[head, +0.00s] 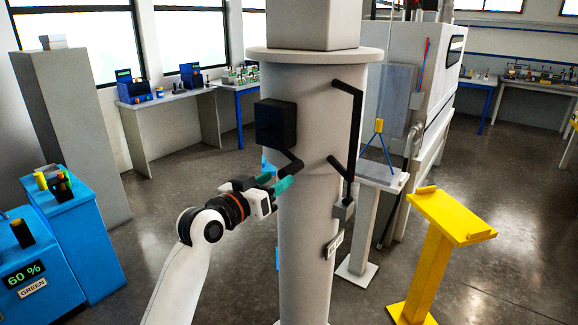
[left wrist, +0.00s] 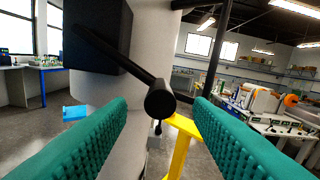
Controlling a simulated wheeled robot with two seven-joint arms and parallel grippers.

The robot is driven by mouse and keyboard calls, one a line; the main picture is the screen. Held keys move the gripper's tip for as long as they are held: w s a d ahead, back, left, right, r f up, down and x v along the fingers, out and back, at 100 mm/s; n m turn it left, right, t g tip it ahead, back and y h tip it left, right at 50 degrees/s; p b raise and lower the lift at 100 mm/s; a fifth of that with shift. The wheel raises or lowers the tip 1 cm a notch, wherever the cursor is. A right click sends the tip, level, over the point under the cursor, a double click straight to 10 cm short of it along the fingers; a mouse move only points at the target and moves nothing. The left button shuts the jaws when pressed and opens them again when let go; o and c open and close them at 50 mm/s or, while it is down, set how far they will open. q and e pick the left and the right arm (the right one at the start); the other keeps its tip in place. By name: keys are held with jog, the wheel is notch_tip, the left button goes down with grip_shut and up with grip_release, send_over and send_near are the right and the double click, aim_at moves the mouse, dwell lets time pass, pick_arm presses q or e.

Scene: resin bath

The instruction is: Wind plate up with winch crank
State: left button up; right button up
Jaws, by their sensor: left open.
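The winch is a black box (head: 276,124) on the side of a thick pale column. Its black crank (head: 291,164) bends down from the box. In the left wrist view the crank arm (left wrist: 115,52) slants down to a round-ended handle (left wrist: 160,99) facing me. My left gripper (head: 277,184) has teal pads and is open at the crank's lower end. In its wrist view the handle lies between the pads, apart from both as far as I can tell. A translucent bluish plate (head: 396,95) stands behind the column at the right. My right gripper is not in view.
Black bracket arms (head: 348,130) stick out from the column's right side. A yellow stand (head: 436,240) and a pale pedestal (head: 384,177) with a blue tripod stand to the right. A blue cabinet (head: 40,265) is at the left. Open floor lies between.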

aim_at(282, 176)
pick_arm(q)
jog(key=p+x, duration=0.1)
jog(key=x, duration=0.5)
grip_shut()
